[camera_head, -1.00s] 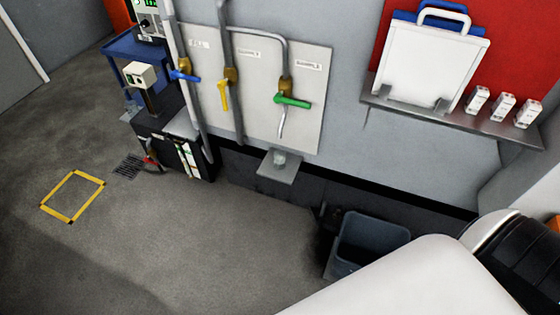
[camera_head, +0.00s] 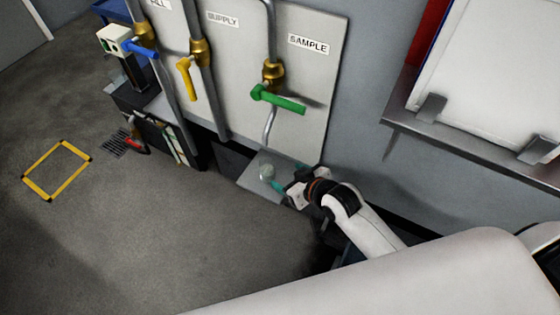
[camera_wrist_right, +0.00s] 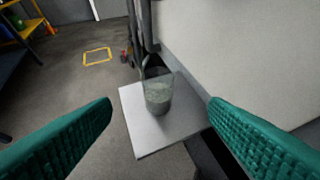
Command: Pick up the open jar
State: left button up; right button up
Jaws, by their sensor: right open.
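The open jar (camera_head: 266,172) is a small clear glass standing upright on a small grey shelf (camera_head: 255,184) below the green-handled tap. In the right wrist view the jar (camera_wrist_right: 158,97) holds greyish-green contents and stands on the shelf (camera_wrist_right: 135,130). My right gripper (camera_head: 283,178) is just to the right of the jar in the head view. Its green fingers (camera_wrist_right: 160,118) are spread wide, with the jar ahead between them and apart from both. My left gripper is not in view.
The sample spout (camera_head: 268,130) hangs above the shelf, below the green valve handle (camera_head: 277,98). Yellow (camera_head: 186,75) and blue (camera_head: 143,47) handles are to the left. A grey ledge (camera_head: 460,143) juts from the wall at right. Open floor (camera_head: 190,240) lies in front.

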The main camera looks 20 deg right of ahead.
aim_at(263, 164)
jog(key=x, duration=0.5)
jog(key=shift+w+a, duration=0.35)
jog(key=shift+a, duration=0.05)
jog(key=shift+w+a+f+b, duration=0.1)
jog(key=shift+w+f+b, duration=0.2)
jog(key=shift+w, duration=0.15)
jog(key=x, duration=0.4)
jog(key=shift+w+a+f, duration=0.15)
jog(key=shift+w+f, duration=0.05)
jog(key=shift+w, duration=0.1)
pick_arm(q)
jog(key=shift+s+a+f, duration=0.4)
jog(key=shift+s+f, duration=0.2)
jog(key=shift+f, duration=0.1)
pick_arm(e)
jog(key=c, duration=1)
